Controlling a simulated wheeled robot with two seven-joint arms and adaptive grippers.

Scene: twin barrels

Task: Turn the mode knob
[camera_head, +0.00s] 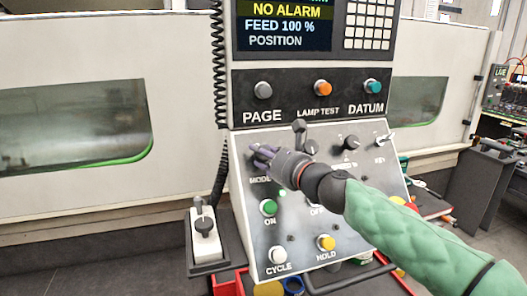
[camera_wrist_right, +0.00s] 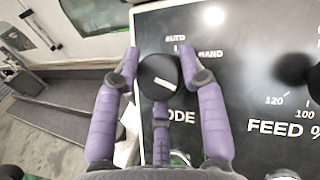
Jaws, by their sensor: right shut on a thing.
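The mode knob (camera_wrist_right: 150,68) is round and black with a white mark, on a dark panel face in the right wrist view. AUTO and HAND labels stand above and to the right of it, and a partly covered MODE label below it. The white mark lies slanted across the knob. My right gripper (camera_wrist_right: 161,66) has purple fingers and is shut on the knob, with fingers at its left, right and lower sides. In the head view my right gripper (camera_head: 264,156) is at the panel's upper left and hides the knob. My left gripper is in neither view.
The sloped control panel (camera_head: 250,233) also carries a green ON button (camera_head: 268,207), a yellow HOLD button (camera_head: 326,243), a white CYCLE button (camera_head: 278,254) and other knobs.

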